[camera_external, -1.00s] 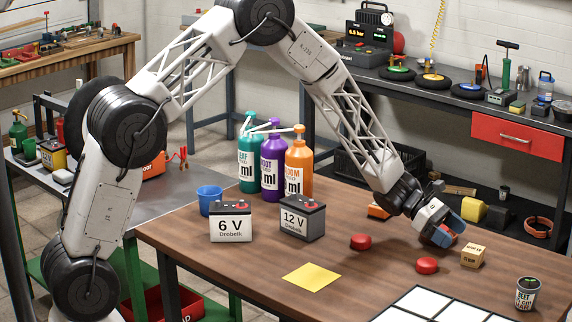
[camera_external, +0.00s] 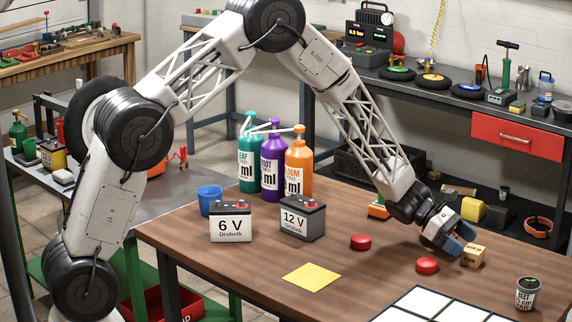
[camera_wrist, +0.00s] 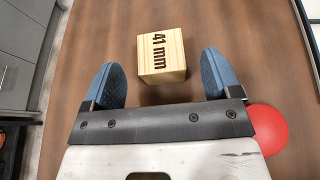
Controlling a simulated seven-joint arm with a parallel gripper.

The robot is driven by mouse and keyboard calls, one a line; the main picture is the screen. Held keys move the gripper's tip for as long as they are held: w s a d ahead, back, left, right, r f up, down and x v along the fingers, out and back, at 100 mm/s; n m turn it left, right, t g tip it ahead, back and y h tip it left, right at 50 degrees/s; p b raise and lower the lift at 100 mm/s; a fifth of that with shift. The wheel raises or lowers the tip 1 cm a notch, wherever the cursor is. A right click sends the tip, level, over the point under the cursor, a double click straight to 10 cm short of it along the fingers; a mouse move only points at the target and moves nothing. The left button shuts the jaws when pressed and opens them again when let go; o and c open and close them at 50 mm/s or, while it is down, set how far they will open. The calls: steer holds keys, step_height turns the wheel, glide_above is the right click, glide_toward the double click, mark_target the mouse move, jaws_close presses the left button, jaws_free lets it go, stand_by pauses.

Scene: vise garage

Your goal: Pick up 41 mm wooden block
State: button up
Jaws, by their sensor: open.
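The 41 mm wooden block (camera_wrist: 162,56) is a pale cube with "41 mm" printed on it. In the wrist view it sits on the table between and slightly ahead of my two blue fingertips, with a gap on both sides. In the external view the block (camera_external: 474,256) stands near the right part of the brown table. My gripper (camera_wrist: 160,75) is open and empty. In the external view my gripper (camera_external: 460,245) is low over the table, just left of the block and partly beside it.
A red round piece (camera_external: 427,265) lies close to my gripper, and it also shows in the wrist view (camera_wrist: 268,130). Another red piece (camera_external: 361,242) lies further left. A labelled can (camera_external: 527,294) and a white-tiled grid (camera_external: 430,300) are nearer the front. Batteries and bottles stand at the left.

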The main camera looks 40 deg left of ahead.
mark_target(475, 249)
steer(key=shift+x, duration=2.05)
steer(key=shift+r, duration=0.1)
steer(key=c, duration=1)
steer(key=shift+r, duration=0.15)
steer(key=shift+r, duration=1.75)
steer(key=s+a, duration=0.2)
steer(key=s, duration=0.2)
steer(key=s+a, duration=0.3)
steer(key=s, duration=0.2)
steer(key=s+a+r, duration=0.1)
steer(key=s+a, duration=0.2)
steer(key=s, duration=0.1)
steer(key=shift+s+a+r, duration=0.1)
steer(key=shift+s, duration=0.3)
